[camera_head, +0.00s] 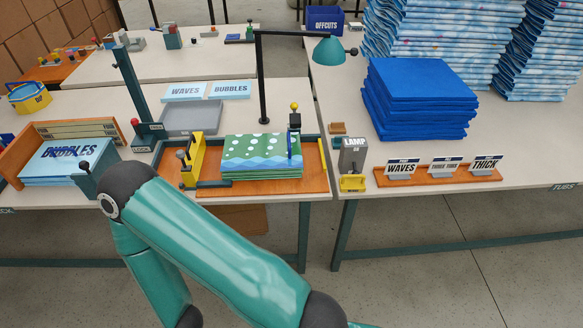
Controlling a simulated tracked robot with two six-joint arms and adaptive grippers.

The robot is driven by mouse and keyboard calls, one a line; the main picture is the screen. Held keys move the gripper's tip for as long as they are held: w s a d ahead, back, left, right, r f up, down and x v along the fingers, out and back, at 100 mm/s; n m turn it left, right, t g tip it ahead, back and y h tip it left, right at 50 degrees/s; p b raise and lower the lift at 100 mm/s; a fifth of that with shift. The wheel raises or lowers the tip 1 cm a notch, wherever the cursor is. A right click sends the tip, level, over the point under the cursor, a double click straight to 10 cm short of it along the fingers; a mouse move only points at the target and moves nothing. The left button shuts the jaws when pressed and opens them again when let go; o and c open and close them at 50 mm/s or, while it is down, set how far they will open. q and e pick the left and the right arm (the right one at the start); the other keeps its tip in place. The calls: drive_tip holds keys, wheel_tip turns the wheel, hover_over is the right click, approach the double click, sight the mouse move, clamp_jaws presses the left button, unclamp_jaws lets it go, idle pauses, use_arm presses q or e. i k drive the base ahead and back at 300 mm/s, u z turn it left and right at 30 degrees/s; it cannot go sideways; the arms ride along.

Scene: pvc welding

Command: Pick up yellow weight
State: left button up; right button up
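Neither gripper shows in the head view. One of my teal arms crosses the lower middle, its elbow in front of the left table and its forearm running down out of the picture.
An orange fixture board (315,180) holds green dotted sheets (262,157) and a yellow clamp (192,160). The LAMP box (353,154) stands close behind the yellow block. A sign rack (437,176) and blue stack (418,95) are to its right.

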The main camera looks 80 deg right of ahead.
sight(351, 183)
drive_tip(key=z, duration=0.5)
drive_tip(key=i, duration=0.15)
drive_tip(key=u, duration=1.35)
drive_tip(key=k, duration=2.65)
drive_tip(key=z, duration=1.25)
drive_tip(key=i, duration=1)
drive_tip(key=u, duration=0.05)
